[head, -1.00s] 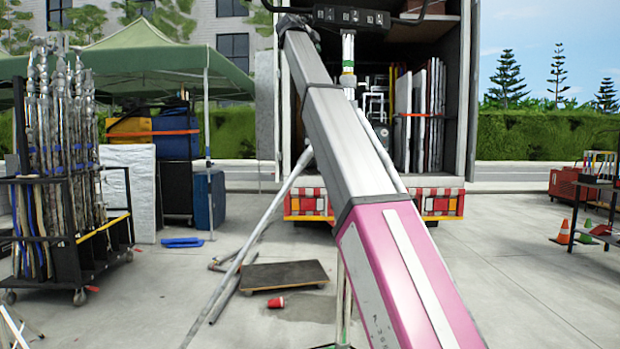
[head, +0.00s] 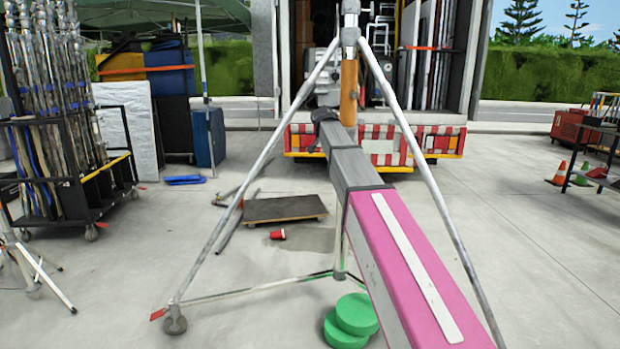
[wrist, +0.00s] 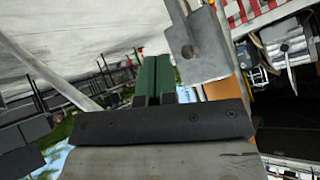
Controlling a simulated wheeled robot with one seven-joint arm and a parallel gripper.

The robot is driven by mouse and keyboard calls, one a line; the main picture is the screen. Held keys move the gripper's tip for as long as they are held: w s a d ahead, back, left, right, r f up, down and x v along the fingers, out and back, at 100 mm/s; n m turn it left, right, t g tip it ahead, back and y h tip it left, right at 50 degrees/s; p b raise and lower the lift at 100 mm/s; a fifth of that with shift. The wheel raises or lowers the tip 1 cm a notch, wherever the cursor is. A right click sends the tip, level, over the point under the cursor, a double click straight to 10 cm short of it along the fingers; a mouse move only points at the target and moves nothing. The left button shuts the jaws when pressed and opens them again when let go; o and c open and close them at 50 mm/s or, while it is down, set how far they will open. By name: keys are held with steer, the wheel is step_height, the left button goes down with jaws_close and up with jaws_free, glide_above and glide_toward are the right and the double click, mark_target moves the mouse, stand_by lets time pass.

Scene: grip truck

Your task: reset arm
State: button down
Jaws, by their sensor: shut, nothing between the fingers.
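My arm, pink and grey, reaches away from the bottom right of the head view toward the truck, and its far end stops in front of the truck's bumper. My gripper (wrist: 154,82) shows in the wrist view as two green fingers side by side, shut with nothing between them. In the head view I cannot make out the fingers. A silver tripod stand (head: 222,205) rises around and close to my arm. A grey metal plate (wrist: 195,45) hangs close beside the fingers in the wrist view.
The open truck (head: 465,60) is ahead, with a striped bumper (head: 300,137). A flat dolly (head: 285,208), a red cup (head: 277,234) and green discs (head: 357,314) lie low around the stand. A pole rack (head: 62,190) is left.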

steer(key=s+d+f+n+g+y, duration=0.1)
steer(key=s+d+f+n, duration=0.1)
steer(key=s+f, duration=0.6)
steer(key=s+d+f+n+g, duration=0.2)
steer(key=s+f, duration=0.1)
steer(key=f, duration=0.8)
steer(key=s+d+f+n+g+y, duration=0.1)
steer(key=s+d+f, duration=0.1)
steer(key=s+f, duration=0.6)
steer(key=s+d+f+n+g+y, duration=0.2)
steer(key=s+f+n, duration=0.3)
steer(key=s+f, duration=1.3)
steer(key=shift+s+d+g+y, duration=0.15)
steer(key=shift+s+g+y, duration=0.25)
steer(key=shift+s+g, duration=0.6)
